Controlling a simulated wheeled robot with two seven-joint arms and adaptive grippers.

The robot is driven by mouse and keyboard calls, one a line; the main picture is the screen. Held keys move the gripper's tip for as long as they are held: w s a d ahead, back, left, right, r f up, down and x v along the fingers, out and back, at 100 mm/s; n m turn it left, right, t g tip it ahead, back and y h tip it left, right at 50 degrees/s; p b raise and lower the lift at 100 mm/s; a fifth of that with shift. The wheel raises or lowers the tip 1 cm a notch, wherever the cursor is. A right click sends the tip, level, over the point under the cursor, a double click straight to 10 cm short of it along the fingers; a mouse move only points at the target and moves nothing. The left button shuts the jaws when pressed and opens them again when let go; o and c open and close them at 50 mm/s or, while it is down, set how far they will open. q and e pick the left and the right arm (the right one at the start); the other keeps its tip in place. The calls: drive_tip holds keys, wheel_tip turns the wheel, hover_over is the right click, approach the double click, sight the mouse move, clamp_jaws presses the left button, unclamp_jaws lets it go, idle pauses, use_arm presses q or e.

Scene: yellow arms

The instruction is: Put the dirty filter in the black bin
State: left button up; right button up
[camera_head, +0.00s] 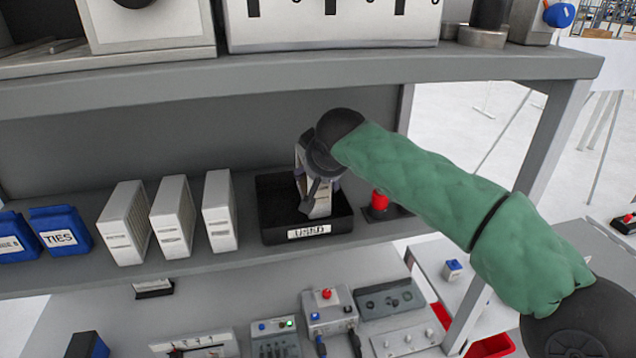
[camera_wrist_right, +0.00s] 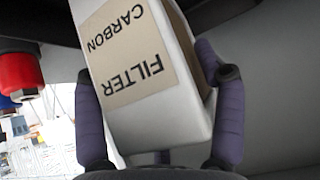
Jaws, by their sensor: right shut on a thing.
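The black bin (camera_head: 343,224) stands on the middle shelf with a white label that seems to read USED. My right gripper (camera_head: 318,165) reaches in from the right and is over the bin, shut on a filter (camera_head: 319,203). The filter's lower end is inside the bin's outline; whether it touches the floor is hidden. In the right wrist view the filter (camera_wrist_right: 150,85) is a white block with a tan label reading CARBON FILTER upside down, between my purple fingers. My left gripper is not in view.
A red button device (camera_head: 378,203) sits close to the bin's right. The upper shelf (camera_head: 300,75) is above my gripper. Control boxes (camera_head: 328,312) lie below.

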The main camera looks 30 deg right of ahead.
drive_tip(key=shift+f, duration=0.85)
drive_tip(key=shift+w+d+f, duration=0.1)
drive_tip(key=shift+w+f, duration=0.15)
drive_tip(key=shift+s+f+b, duration=0.1)
drive_tip(key=shift+b, duration=0.2)
drive_tip(key=o, duration=1.4)
drive_tip(key=shift+c, duration=0.2)
drive_tip(key=p+v, duration=0.1)
drive_tip(key=v, duration=0.6)
drive_tip(key=shift+s+r, duration=0.2)
drive_tip(key=shift+r, duration=0.05)
